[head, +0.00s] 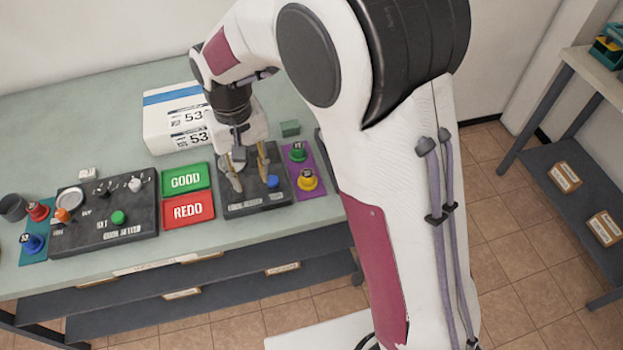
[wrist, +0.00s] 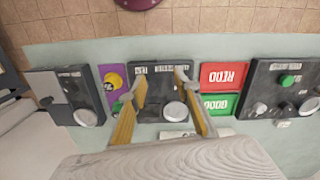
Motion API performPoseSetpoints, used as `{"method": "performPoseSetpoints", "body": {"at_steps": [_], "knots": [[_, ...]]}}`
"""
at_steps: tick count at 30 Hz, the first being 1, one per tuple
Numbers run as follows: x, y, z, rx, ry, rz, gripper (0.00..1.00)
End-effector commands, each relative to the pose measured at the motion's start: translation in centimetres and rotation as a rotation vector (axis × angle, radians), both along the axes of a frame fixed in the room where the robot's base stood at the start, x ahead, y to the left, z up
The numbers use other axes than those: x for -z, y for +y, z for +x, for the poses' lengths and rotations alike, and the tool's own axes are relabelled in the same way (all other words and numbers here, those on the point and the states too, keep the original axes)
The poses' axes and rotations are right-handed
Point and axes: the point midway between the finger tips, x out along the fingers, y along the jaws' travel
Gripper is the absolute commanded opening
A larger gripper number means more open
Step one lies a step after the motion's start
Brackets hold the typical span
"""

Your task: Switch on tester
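A dark control box (head: 240,207) stands on the bench under my gripper, with a blue button (head: 273,182) at its right and a label along its front edge too small to read. The same box (wrist: 150,72) shows in the wrist view with a round pale knob (wrist: 175,112). My gripper (head: 251,182) is open and empty, its two yellowish fingers apart above this box. Whether a fingertip touches it I cannot tell. A second dark box (head: 140,222) with a green button, knobs and small switches stands at the left. Which box is the tester I cannot read.
Green GOOD (head: 186,179) and red REDO (head: 188,210) trays lie between the boxes. A purple mat (head: 311,192) with green and yellow buttons lies right of the middle box. A white parcel (head: 165,130) stands behind. The wrist view shows another dark box (wrist: 65,85) beyond the mat.

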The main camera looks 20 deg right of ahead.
Motion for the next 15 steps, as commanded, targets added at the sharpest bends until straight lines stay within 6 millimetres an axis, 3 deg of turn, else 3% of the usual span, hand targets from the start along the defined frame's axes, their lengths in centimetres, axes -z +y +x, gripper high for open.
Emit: {"method": "performPoseSetpoints", "body": {"at_steps": [15], "knots": [[-2.9,-2.6,-2.9,-0.016,-0.031,0.012,0.32]]}}
